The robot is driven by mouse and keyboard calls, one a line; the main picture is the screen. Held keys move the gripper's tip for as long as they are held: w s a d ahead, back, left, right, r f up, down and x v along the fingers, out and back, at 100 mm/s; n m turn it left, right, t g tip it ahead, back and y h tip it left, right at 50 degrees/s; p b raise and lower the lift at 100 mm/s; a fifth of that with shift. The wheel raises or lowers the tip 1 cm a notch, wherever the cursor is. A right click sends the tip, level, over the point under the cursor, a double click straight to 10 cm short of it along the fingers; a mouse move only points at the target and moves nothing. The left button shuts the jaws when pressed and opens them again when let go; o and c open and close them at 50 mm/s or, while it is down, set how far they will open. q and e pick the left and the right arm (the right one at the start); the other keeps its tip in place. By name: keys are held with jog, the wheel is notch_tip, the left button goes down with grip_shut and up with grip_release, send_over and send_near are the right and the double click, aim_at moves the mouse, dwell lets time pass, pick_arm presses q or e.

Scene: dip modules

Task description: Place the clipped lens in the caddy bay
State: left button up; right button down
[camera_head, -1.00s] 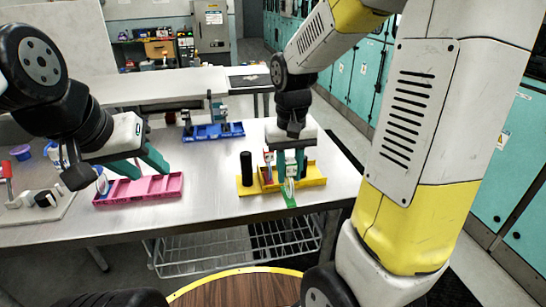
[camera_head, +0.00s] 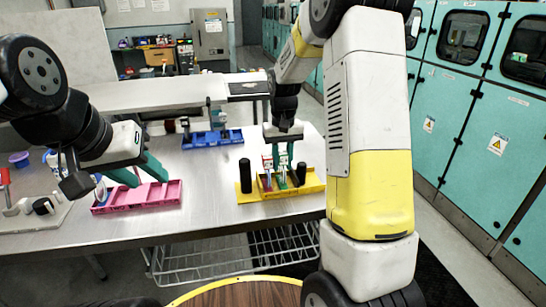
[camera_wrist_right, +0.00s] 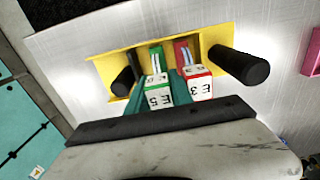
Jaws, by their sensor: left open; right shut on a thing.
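The yellow caddy (camera_head: 312,184) stands on the metal table, with a black post at each end; it also shows in the wrist view (camera_wrist_right: 105,65). My right gripper (camera_head: 283,160) is over it, its teal fingers shut on the green-and-white clip marked E5 (camera_wrist_right: 157,90). I cannot tell whether that clip is seated in a bay. A red-and-white clip marked E3 (camera_wrist_right: 198,85) stands beside it in the caddy. My left gripper (camera_head: 138,175) is open over the pink tray (camera_head: 150,197). A round, blue-rimmed piece (camera_head: 101,188) is at the tray's left end.
A blue tray (camera_head: 200,139) holding upright pieces stands further back. A grey board (camera_head: 30,215) with small tools lies at the left. Bare table separates the pink tray from the caddy.

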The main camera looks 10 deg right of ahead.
jog(key=shift+f, duration=0.25)
jog(key=shift+f, duration=0.1)
jog(key=c, duration=1.4)
grip_release()
